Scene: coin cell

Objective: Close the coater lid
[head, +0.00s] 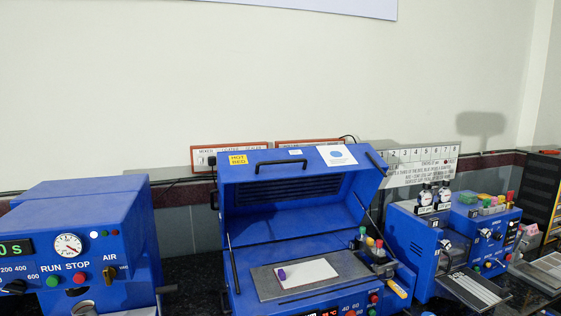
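The coater (385,272) is a blue machine in the middle of the head view. Its lid (230,185) stands raised and open, with a black handle (280,163) near its upper front edge and a yellow "HOT BED" label. Thin dark struts run at both sides of the opening. On the coater's grey bed (350,264) lies a white sheet (320,270) with a small purple item (282,274) at its left end. Neither of my grippers shows in the view.
A blue machine (90,215) with a gauge and RUN and STOP buttons stands at the left. Another blue unit (415,245) with bottles on top stands close at the right. Small coloured-top items (370,241) sit at the bed's right side. A wall is behind.

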